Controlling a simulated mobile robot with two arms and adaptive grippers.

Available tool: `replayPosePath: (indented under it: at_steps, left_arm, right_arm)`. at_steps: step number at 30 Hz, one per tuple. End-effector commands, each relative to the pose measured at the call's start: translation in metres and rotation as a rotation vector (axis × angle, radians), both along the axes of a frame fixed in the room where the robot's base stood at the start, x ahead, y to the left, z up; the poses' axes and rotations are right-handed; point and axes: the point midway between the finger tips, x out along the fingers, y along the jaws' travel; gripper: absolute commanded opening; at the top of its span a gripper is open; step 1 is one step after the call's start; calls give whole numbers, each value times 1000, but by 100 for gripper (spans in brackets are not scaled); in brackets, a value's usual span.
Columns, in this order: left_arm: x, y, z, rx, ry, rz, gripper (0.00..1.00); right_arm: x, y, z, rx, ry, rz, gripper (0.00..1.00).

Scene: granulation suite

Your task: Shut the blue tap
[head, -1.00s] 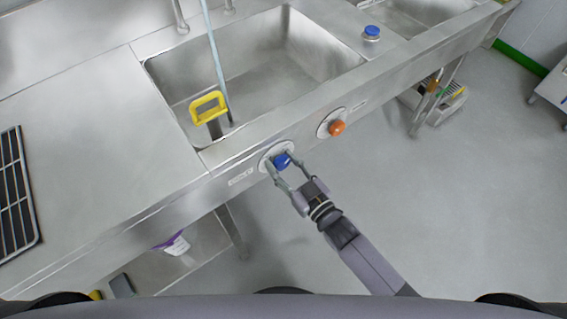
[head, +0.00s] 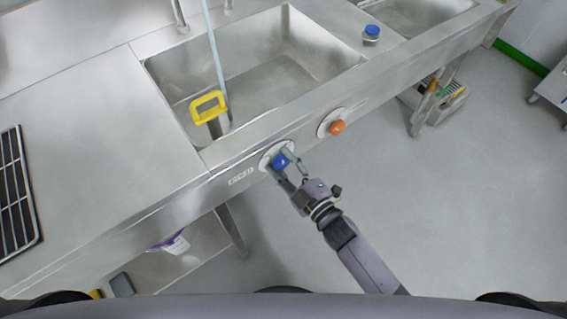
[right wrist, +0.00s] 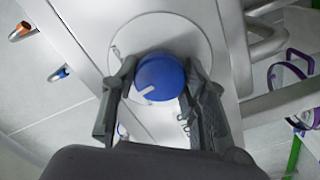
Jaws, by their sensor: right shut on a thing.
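The blue tap (head: 280,161) is a round knob on a white disc on the sink's front panel. My right gripper (head: 290,166) is at the knob with a finger on either side. In the right wrist view the blue tap (right wrist: 160,78) sits between the two fingers of my right gripper (right wrist: 156,92), which is shut on it. A white pointer mark on the knob's face points to the lower left in that view. My left gripper is not in view.
An orange knob (head: 337,128) is on the same panel to the right. A blue-capped jar (head: 371,34) stands on the counter.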

Motion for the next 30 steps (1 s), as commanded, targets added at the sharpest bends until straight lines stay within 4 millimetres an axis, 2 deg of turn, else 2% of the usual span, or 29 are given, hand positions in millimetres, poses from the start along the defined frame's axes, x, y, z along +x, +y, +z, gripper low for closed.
replayPosePath:
  at_steps: [15,30]
  left_arm:
    - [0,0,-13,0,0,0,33]
    - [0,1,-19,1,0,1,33]
  right_arm:
    - [-1,0,-2,-371,-270,1,13]
    - [-1,0,-2,-544,-393,1,13]
